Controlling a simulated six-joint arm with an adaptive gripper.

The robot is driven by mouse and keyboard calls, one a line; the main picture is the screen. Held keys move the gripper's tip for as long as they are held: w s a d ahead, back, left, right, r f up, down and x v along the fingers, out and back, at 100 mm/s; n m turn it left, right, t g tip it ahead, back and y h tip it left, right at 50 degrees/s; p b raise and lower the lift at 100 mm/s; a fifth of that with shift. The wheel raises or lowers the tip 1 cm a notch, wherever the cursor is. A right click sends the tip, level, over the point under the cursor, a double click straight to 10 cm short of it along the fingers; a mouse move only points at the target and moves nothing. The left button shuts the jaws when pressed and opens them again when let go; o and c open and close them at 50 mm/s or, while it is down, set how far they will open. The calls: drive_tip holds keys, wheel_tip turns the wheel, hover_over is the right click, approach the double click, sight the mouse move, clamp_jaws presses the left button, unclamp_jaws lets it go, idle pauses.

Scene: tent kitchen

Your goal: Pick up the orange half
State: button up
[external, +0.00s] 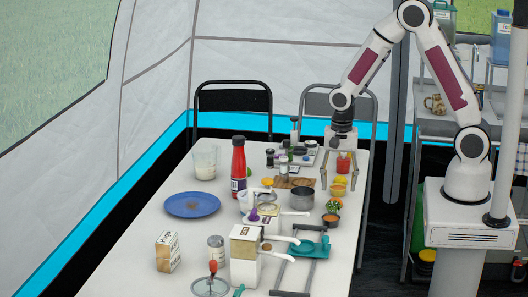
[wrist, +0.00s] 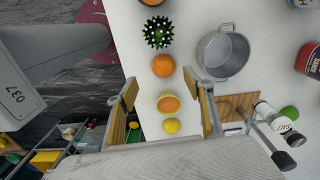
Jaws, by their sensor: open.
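In the wrist view the orange half (wrist: 169,103) lies on the white table with its cut face up. My gripper (wrist: 169,95) is open and empty, with one finger on each side of the orange half and above it. A yellow lemon (wrist: 171,126) sits just beside the orange half, and a whole orange (wrist: 163,65) lies on its other side, with a gap. In the external view my gripper (external: 339,183) points down over the table's right edge, and the orange half (external: 341,179) shows small between the fingers.
A grey pot (wrist: 223,52), a spiky green plant (wrist: 158,32) and a wooden board (wrist: 237,103) are close by. A red bottle (external: 238,164) and a blue plate (external: 192,204) stand farther left.

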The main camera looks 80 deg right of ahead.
sight(335, 200)
drive_tip(key=shift+f, duration=0.15)
drive_tip(key=shift+w+a+f, duration=0.1)
drive_tip(key=shift+w+f, duration=0.05)
drive_tip(key=shift+f, duration=0.45)
drive_tip(key=shift+w+f, duration=0.15)
drive_tip(key=shift+f, duration=1.7)
drive_tip(key=shift+c, duration=0.4)
drive_tip(key=c, duration=1)
